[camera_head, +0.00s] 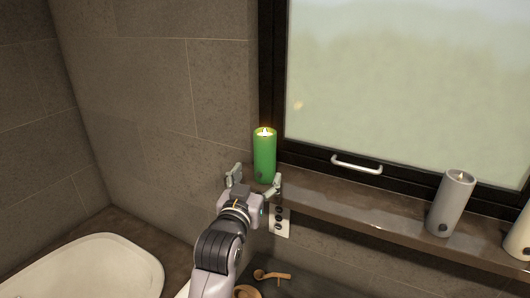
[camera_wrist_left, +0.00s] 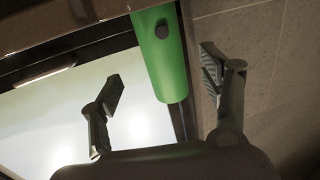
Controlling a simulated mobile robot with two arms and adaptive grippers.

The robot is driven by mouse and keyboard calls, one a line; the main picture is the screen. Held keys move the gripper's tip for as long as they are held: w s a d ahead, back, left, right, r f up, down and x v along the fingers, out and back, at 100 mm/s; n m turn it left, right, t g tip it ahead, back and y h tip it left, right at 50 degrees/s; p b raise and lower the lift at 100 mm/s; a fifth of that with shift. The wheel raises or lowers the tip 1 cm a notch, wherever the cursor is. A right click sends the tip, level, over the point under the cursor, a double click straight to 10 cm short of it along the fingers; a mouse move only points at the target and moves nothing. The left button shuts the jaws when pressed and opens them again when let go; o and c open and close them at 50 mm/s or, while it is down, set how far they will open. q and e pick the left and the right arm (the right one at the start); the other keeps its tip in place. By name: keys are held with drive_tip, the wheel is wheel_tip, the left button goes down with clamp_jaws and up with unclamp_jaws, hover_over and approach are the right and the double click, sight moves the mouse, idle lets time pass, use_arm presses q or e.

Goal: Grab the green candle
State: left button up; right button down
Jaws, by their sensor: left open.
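The green candle (camera_head: 264,158) stands upright and lit on the window ledge, near the ledge's left end. My left gripper (camera_head: 256,180) is open just in front of the candle's lower part in the head view. In the left wrist view the candle (camera_wrist_left: 162,62) shows between the two spread fingers of the left gripper (camera_wrist_left: 162,85), with visible gaps on both sides. The fingers do not appear to touch it. My right gripper is not in view.
A grey lit candle (camera_head: 451,203) and a cream candle (camera_head: 522,235) stand farther right on the ledge (camera_head: 335,207). A window handle (camera_head: 357,164) sits above the ledge. A wall socket (camera_head: 279,219) is below it. A white basin (camera_head: 85,272) is at lower left.

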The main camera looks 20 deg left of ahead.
sight(262, 163)
use_arm(q)
drive_tip(key=w, duration=0.3)
drive_tip(key=shift+w, duration=0.1)
drive_tip(key=shift+w+a+r+p, duration=0.1)
drive_tip(key=shift+w+r+p, duration=0.05)
drive_tip(key=shift+w+p, duration=0.35)
drive_tip(key=w+p, duration=0.1)
drive_tip(key=w, duration=0.3)
drive_tip(key=shift+a+r+p, duration=0.1)
drive_tip(key=shift+a+p, duration=0.05)
drive_tip(key=shift+p, duration=0.15)
drive_tip(key=shift+w, duration=0.2)
drive_tip(key=shift+s, duration=0.1)
drive_tip(key=shift+c, duration=0.2)
drive_tip(key=c, duration=1.4)
